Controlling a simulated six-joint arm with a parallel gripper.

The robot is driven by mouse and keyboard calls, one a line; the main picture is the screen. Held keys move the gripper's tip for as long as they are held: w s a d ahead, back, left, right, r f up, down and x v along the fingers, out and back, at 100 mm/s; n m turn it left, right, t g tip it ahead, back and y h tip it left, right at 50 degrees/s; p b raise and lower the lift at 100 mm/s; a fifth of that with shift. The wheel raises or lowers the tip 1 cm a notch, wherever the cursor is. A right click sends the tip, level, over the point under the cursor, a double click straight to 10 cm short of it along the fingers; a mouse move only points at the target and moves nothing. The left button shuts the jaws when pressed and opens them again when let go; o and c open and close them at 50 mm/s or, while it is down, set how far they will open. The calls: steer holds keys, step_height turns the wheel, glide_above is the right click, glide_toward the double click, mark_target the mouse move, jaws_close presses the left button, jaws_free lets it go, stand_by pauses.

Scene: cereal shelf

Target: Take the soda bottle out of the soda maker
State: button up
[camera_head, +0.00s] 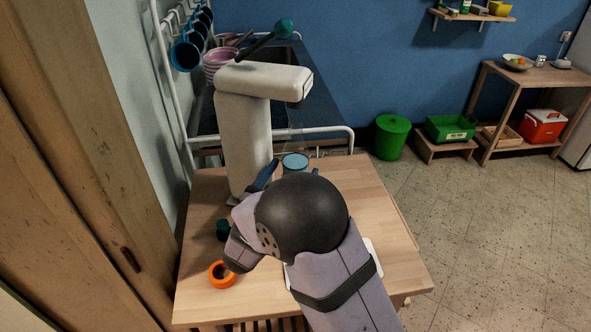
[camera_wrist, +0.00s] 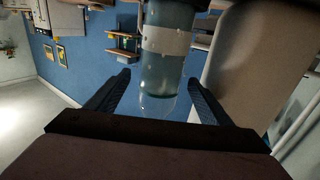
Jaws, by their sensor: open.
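The white soda maker (camera_head: 245,135) stands on the wooden table, with a dark lever and teal knob on top. The soda bottle (camera_head: 295,162) shows as a teal part beneath the maker's overhanging head, mostly hidden by my arm. In the wrist view the clear, teal-tinted bottle (camera_wrist: 166,45) with a pale band is ahead, its rounded end reaching between my fingers. The maker's pale body is to its right. My gripper (camera_wrist: 157,95) is open, with a gap visible on either side of the bottle. In the head view a finger shows on each side of the bottle.
An orange ring (camera_head: 222,275) and a small dark green item (camera_head: 222,230) lie at the table's left. A white flat item (camera_head: 373,252) is partly under my arm. A white rail (camera_head: 330,130) runs behind the table. The table's right side (camera_head: 385,215) is clear.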

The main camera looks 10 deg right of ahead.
steer(key=shift+x, duration=0.85)
steer(key=p+x, duration=0.2)
steer(key=x, duration=0.3)
steer(key=shift+w+r, duration=0.1)
steer(key=shift+r, duration=0.05)
steer(key=shift+r, duration=0.1)
steer(key=c, duration=1.4)
steer(key=shift+o, duration=0.2)
steer(key=shift+r, duration=0.15)
